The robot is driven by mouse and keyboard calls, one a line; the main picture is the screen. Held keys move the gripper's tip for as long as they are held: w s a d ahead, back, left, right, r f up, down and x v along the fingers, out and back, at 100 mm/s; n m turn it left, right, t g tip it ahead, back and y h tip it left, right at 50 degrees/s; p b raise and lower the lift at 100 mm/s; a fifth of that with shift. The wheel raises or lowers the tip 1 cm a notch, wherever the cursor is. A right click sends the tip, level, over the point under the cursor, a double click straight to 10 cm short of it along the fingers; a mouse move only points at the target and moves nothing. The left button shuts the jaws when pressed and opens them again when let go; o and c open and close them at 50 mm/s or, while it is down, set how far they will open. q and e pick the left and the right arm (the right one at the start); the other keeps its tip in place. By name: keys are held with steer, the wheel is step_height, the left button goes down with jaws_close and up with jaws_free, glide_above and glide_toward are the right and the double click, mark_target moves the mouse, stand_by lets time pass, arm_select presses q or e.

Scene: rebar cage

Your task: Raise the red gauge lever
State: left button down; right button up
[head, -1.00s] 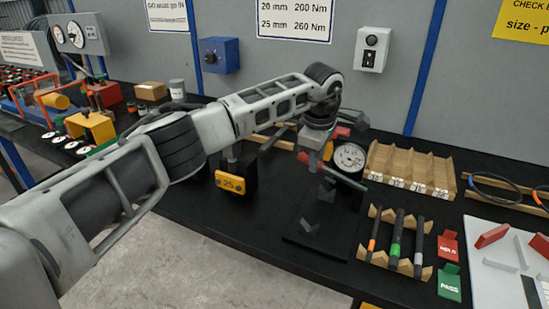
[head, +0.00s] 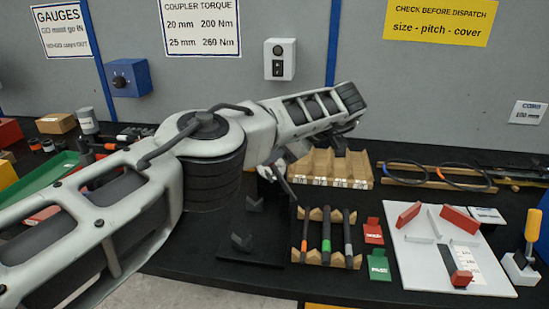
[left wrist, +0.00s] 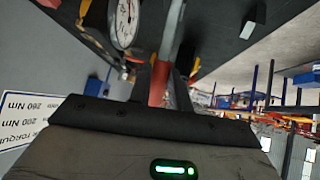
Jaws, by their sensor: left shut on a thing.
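In the left wrist view my left gripper (left wrist: 160,78) is shut on a red lever (left wrist: 158,88). The red part sits between the dark fingers, and a grey bar (left wrist: 172,32) runs on from it. A round white dial gauge (left wrist: 125,20) is beside the bar, on its left. In the head view my left arm covers the dial, the red lever and most of the gripper. The black gauge base (head: 240,246) shows below the arm, with small dark supports on it. My right gripper is in neither view.
A wooden rack (head: 330,165) and a stand with several rods (head: 325,240) are right of the base. Red and green tags (head: 379,265) stand beside the rods. A white board (head: 425,268) with red and grey pieces lies further right. A wall with signs is behind.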

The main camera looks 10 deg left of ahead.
arm_select(q)
steer(key=shift+d, duration=0.3)
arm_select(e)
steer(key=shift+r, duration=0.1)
arm_select(q)
steer(key=c, duration=1.3)
jaws_free()
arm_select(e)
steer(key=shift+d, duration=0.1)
